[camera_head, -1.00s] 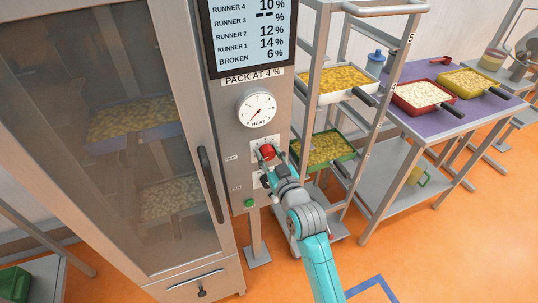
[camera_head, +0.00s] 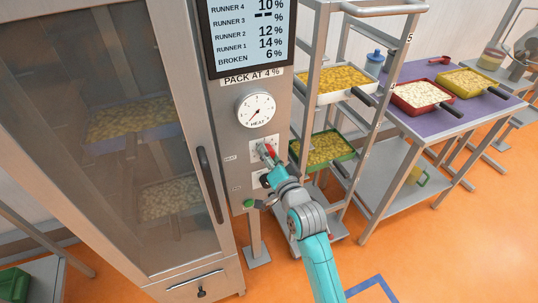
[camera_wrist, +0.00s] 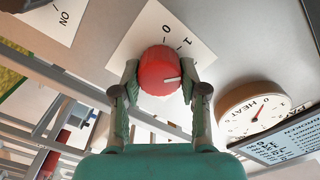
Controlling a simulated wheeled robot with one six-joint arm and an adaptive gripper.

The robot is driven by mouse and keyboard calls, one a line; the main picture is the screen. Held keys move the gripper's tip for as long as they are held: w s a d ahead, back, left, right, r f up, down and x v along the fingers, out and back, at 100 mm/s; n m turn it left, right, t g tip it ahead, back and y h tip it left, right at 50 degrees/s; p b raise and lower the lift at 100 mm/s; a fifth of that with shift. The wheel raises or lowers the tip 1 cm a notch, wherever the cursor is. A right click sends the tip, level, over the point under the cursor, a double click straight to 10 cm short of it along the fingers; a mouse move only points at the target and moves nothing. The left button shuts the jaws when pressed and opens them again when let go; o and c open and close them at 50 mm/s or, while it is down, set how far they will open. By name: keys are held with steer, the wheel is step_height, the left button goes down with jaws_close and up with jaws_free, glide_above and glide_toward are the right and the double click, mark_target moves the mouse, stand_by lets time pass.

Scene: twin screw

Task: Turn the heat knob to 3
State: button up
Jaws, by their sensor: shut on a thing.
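The red heat knob (camera_wrist: 158,70) sits on a white plate (camera_wrist: 190,38) on the steel panel. In the wrist view its white mark points to the right, and the plate's 0 and 1 show. Other plate numbers are hidden. My gripper (camera_wrist: 160,76) is shut on the knob, one finger on each side. In the head view my gripper (camera_head: 266,153) covers part of the red knob (camera_head: 271,149). The round heat dial (camera_head: 256,110) is above the knob, and its needle points to the lower left.
A second plate (camera_wrist: 48,18) marked ON is close by, with a dark knob. A green button (camera_head: 249,204) is lower on the panel. The glass cabinet door with its handle (camera_head: 209,184) is left. A tray rack (camera_head: 308,60) stands close on the right.

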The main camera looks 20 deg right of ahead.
steer(key=m, duration=0.5)
steer(key=shift+f+m, duration=0.1)
steer(key=shift+m, duration=2.5)
steer(key=o, duration=1.1)
steer(key=shift+o, duration=0.2)
steer(key=s, duration=1.2)
steer(key=shift+f, duration=0.1)
